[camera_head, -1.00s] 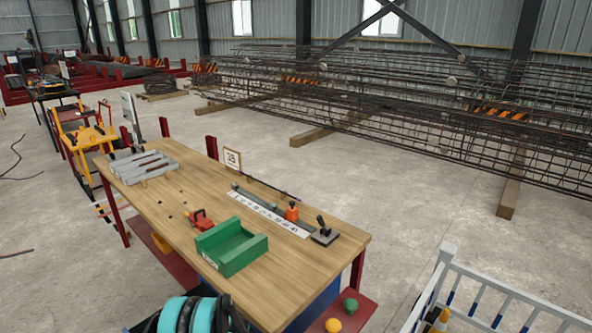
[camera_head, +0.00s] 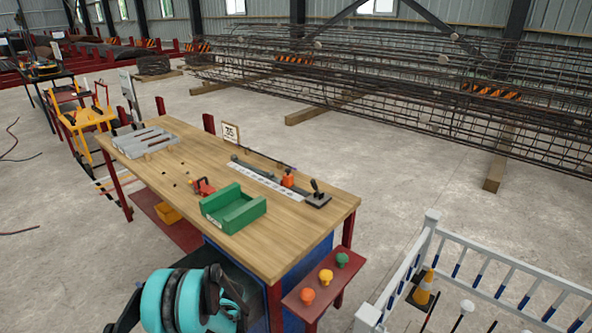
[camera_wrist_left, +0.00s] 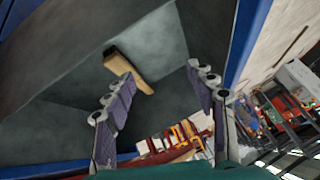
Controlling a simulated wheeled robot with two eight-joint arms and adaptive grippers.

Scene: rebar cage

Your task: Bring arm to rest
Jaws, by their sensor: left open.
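My left arm (camera_head: 188,300), teal and black, shows at the bottom of the head view, in front of the wooden workbench (camera_head: 270,255). Its gripper is not visible there. In the left wrist view my left gripper (camera_wrist_left: 163,82) is open, its two grey fingers well apart with nothing between the tips. Behind them is a dark grey, blue-edged recess (camera_wrist_left: 60,95) with a light wooden piece (camera_wrist_left: 128,68) in it. I cannot tell how far away it is. My right gripper is in neither view.
The bench holds a green tray (camera_head: 232,210), grey channels (camera_head: 150,141) and a red clamp (camera_head: 203,187). A red shelf (camera_head: 318,290) with coloured knobs juts from its end. A white railing (camera_head: 500,258) stands at right. Rebar cages (camera_head: 380,85) lie behind; open floor is between.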

